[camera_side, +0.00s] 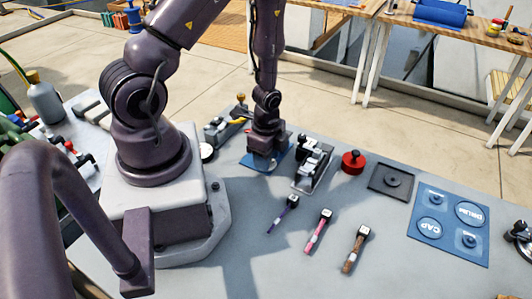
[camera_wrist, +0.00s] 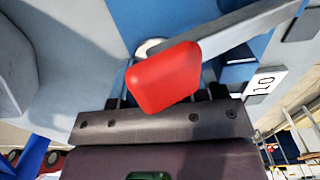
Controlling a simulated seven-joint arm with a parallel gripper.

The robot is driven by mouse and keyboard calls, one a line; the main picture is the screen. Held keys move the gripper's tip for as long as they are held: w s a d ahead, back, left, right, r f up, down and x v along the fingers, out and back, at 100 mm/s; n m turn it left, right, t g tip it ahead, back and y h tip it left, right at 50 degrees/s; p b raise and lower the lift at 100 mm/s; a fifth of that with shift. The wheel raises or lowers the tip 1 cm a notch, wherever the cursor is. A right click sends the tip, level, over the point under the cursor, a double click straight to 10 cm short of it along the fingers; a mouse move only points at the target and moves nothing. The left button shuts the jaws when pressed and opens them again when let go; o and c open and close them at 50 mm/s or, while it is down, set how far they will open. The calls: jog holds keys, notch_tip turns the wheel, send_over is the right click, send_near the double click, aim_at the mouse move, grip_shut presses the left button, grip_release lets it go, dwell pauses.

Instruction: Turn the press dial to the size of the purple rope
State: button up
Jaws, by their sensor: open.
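The purple rope (camera_side: 283,214) is a short piece with a dark end and a pale band, lying on the grey bench in the side view. My gripper (camera_side: 264,158) points down over a blue mat, left of a black-and-silver device (camera_side: 314,162). In the wrist view a red block-shaped part (camera_wrist: 163,77) sits in front of my gripper (camera_wrist: 165,95), overlapping the area between the fingers. My gripper is open; whether it touches the red part I cannot tell. A white label reading 10 (camera_wrist: 264,84) is right of it. The press dial is not clearly made out in the side view.
A pink rope (camera_side: 318,232) and a brown rope (camera_side: 355,250) lie right of the purple one. A red round item (camera_side: 353,162), a dark square plate (camera_side: 376,192) and a blue board (camera_side: 450,242) stand further right.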

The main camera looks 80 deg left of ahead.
jog(key=c, duration=0.7)
jog(key=m, duration=0.4)
jog(key=shift+m, duration=1.1)
jog(key=m, duration=0.2)
jog(key=shift+m, duration=0.3)
